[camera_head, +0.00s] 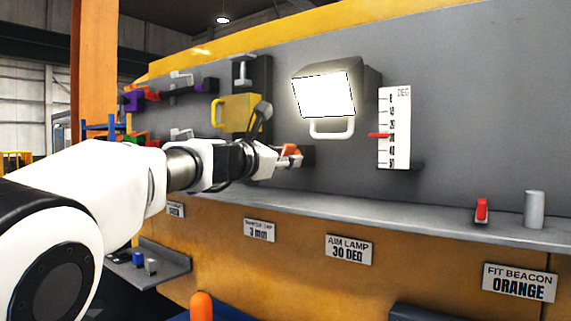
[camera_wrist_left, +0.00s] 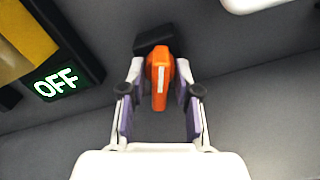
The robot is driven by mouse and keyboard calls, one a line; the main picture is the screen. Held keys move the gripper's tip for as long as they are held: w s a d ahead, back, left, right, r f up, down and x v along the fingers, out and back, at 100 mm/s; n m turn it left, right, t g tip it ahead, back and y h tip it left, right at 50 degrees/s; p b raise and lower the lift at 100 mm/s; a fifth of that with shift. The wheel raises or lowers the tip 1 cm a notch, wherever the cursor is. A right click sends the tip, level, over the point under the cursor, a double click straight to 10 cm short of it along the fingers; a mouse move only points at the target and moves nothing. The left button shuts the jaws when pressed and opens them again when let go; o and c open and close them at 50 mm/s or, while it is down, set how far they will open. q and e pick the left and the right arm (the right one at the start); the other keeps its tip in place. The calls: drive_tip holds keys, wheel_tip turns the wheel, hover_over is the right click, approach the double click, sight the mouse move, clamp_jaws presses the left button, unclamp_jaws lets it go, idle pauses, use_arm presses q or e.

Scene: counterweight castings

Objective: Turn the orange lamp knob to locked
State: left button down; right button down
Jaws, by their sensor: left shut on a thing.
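The orange lamp knob (camera_head: 291,150) is on the grey wall panel, below and left of the lit lamp (camera_head: 324,96). In the left wrist view the knob (camera_wrist_left: 161,80) sits between my left gripper's fingers, with a white line along its face running nearly up and down in the picture. A dark block (camera_wrist_left: 155,42) shows behind it. My left gripper (camera_head: 287,157) reaches in from the left and is shut on the knob; it also shows in the left wrist view (camera_wrist_left: 160,92). Its fingers partly cover the knob in the head view. My right gripper is not in view.
A yellow part (camera_head: 235,112) is left of the lamp. A green OFF display (camera_wrist_left: 57,83) shows in the left wrist view. A degree scale (camera_head: 394,128) with a red pointer is right of the lamp. The ledge holds a red switch (camera_head: 482,210) and a grey cylinder (camera_head: 535,209).

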use_arm(q)
drive_tip(key=m+b, duration=0.1)
drive_tip(key=m, duration=0.1)
drive_tip(key=shift+m+b, duration=0.4)
drive_tip(key=m+b, duration=0.2)
drive_tip(key=m, duration=0.1)
drive_tip(key=shift+m, duration=0.3)
drive_tip(key=m+b, duration=0.1)
drive_tip(key=m, duration=0.2)
drive_tip(key=shift+m+b, duration=0.8)
drive_tip(key=shift+m, duration=1.1)
drive_tip(key=c, duration=1.2)
unclamp_jaws()
drive_tip(key=shift+o, duration=0.2)
